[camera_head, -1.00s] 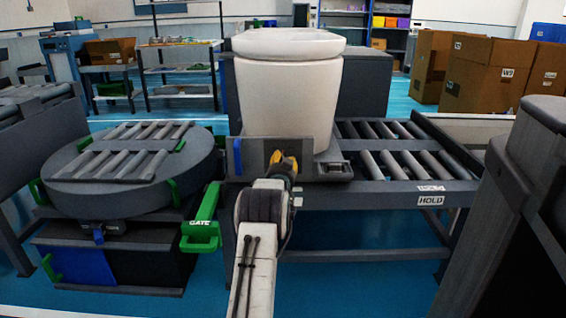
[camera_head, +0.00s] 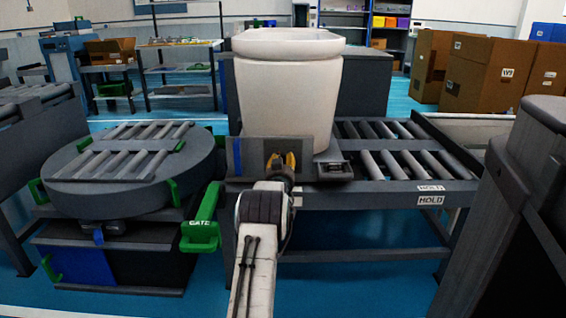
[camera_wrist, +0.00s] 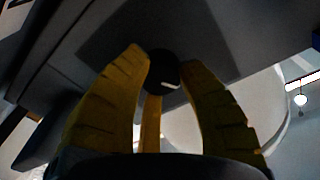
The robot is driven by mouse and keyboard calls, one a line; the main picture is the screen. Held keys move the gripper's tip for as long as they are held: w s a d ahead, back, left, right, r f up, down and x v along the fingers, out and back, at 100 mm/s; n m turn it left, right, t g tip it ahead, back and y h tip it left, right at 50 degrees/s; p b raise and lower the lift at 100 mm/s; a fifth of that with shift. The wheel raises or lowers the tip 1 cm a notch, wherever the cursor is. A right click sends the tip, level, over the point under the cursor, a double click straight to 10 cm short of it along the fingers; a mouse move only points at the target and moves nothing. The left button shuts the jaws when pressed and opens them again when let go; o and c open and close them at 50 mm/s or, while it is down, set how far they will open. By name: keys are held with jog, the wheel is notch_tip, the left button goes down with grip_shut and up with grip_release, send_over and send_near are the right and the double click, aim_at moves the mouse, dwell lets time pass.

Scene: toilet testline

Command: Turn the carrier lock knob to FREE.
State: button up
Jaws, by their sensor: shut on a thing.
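The carrier lock knob (camera_wrist: 164,77) is a small dark round knob with a short white mark, seen between my fingertips in the wrist view. My gripper (camera_wrist: 166,72) has yellow ribbed fingers shut on it. In the head view my gripper (camera_head: 281,163) is at the front plate of the dark carrier (camera_head: 311,150), and the knob is hidden there. The white toilet (camera_head: 288,95) stands upright on the carrier. I cannot read any FREE label.
A roller conveyor marked HOLD (camera_head: 432,200) extends right of the carrier. A round roller turntable (camera_head: 130,182) stands at the left. A green GATE handle (camera_head: 202,222) is close left of my arm. A dark machine (camera_head: 520,220) fills the right edge.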

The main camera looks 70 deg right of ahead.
jog(key=shift+w+r, duration=0.15)
jog(key=shift+r, duration=0.05)
jog(key=o, duration=1.2)
jog(key=shift+f, duration=0.15)
jog(key=shift+a, duration=0.15)
jog(key=shift+v, duration=5.9)
